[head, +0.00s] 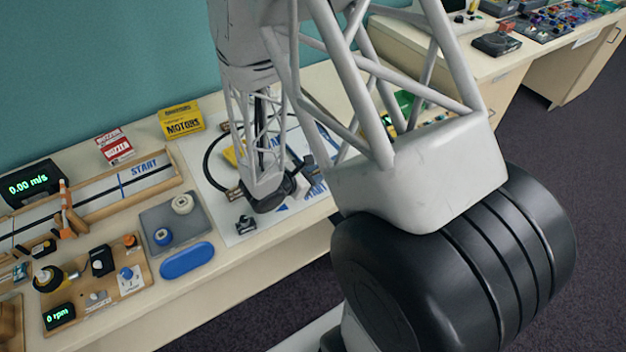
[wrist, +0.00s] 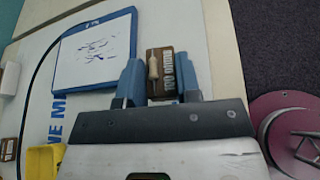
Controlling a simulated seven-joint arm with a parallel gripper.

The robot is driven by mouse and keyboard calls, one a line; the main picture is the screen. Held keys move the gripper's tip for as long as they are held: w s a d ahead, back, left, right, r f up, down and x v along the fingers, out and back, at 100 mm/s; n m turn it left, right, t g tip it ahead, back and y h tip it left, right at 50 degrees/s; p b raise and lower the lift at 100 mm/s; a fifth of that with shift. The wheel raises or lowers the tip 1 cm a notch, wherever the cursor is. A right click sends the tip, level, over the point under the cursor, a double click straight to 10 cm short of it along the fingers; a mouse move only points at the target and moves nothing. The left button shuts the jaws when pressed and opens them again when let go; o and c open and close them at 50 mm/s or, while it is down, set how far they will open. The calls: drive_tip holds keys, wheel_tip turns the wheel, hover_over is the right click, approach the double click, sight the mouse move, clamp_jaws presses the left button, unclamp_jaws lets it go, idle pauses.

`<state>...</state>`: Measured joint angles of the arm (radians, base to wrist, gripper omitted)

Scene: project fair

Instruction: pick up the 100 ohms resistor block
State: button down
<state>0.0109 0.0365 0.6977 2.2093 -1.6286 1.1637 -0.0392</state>
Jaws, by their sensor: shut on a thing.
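The 100 ohms resistor block (wrist: 153,84) is a small brown block with a pale resistor on top and white lettering that is turned and hard to read. In the wrist view it sits between the two blue fingers of my gripper (wrist: 158,84), which is shut on it. I cannot tell whether the block touches the surface below. In the head view my arm reaches down over the white mat, and I cannot make out the block there.
A blue-framed whiteboard (wrist: 95,52) lies just left of the fingers in the wrist view. A yellow object (wrist: 44,160) is at lower left. A yellow MOTORS box (head: 182,122), a blue oval lid (head: 187,260) and a grey tray (head: 160,218) stand left of my arm. The table's front edge is close.

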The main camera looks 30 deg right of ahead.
drive_tip(key=s+a, duration=0.2)
drive_tip(key=s, duration=0.5)
drive_tip(key=s+a+r, duration=0.1)
drive_tip(key=s+a, duration=0.2)
drive_tip(key=s, duration=0.5)
drive_tip(key=shift+r, duration=0.25)
drive_tip(key=shift+s+a, duration=0.1)
